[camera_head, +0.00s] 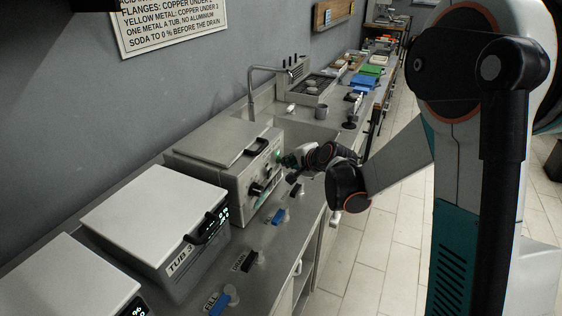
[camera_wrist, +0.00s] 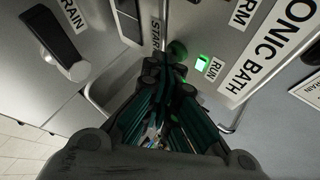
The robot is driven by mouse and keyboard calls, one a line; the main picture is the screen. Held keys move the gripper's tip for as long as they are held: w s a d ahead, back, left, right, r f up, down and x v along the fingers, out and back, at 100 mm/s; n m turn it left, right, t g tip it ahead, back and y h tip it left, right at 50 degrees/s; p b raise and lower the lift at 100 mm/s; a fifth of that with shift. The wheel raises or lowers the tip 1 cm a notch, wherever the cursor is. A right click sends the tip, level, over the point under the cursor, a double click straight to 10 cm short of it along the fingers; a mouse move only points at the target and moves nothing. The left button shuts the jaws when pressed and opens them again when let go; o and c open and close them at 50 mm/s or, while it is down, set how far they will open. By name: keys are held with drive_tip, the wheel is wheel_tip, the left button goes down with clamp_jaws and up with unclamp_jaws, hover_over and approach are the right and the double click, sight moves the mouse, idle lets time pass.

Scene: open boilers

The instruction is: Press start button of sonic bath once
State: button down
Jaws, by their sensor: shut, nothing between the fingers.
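The sonic bath (camera_head: 208,142) is a grey box with a flat lid on the counter, its front panel facing right. The wrist view shows its SONIC BATH label (camera_wrist: 268,45), the START label (camera_wrist: 156,32), a round green button (camera_wrist: 177,50) beside that label, and a RUN light (camera_wrist: 203,62) glowing green. My gripper (camera_head: 288,161) is at the upper far part of the front panel. In the wrist view my gripper (camera_wrist: 168,73) is shut and empty, its tips right at the green button and partly covering it. I cannot tell whether they touch it.
A DRAIN lever (camera_wrist: 50,32) is left in the wrist view. TUB 3 (camera_head: 155,215) stands nearer on the counter, with blue and black valve handles (camera_head: 278,216) along the front edge. A tap (camera_head: 252,92) and sink lie beyond the bath. The aisle floor (camera_head: 360,250) is clear.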

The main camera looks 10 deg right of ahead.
idle(0.3)
drive_tip(key=shift+s+d, duration=0.5)
drive_tip(key=shift+d, duration=0.15)
drive_tip(key=shift+s+d+b, duration=0.2)
drive_tip(key=shift+s+d, duration=0.55)
drive_tip(key=shift+d, duration=0.3)
drive_tip(key=shift+s+d+b, duration=0.15)
drive_tip(key=shift+s+d, duration=0.6)
drive_tip(key=shift+d, duration=0.25)
drive_tip(key=s+r+n+g+h, duration=0.1)
drive_tip(key=s+n, duration=0.3)
drive_tip(key=s, duration=0.7)
drive_tip(key=s+a+r+n+g+h, duration=0.1)
drive_tip(key=s+r+n, duration=0.3)
drive_tip(key=s, duration=0.7)
drive_tip(key=s+a+r+n+g+h, duration=0.1)
drive_tip(key=s+r+n+g+h, duration=0.1)
drive_tip(key=s, duration=0.9)
drive_tip(key=r+n, duration=0.1)
drive_tip(key=n, duration=0.1)
drive_tip(key=shift+n, duration=0.3)
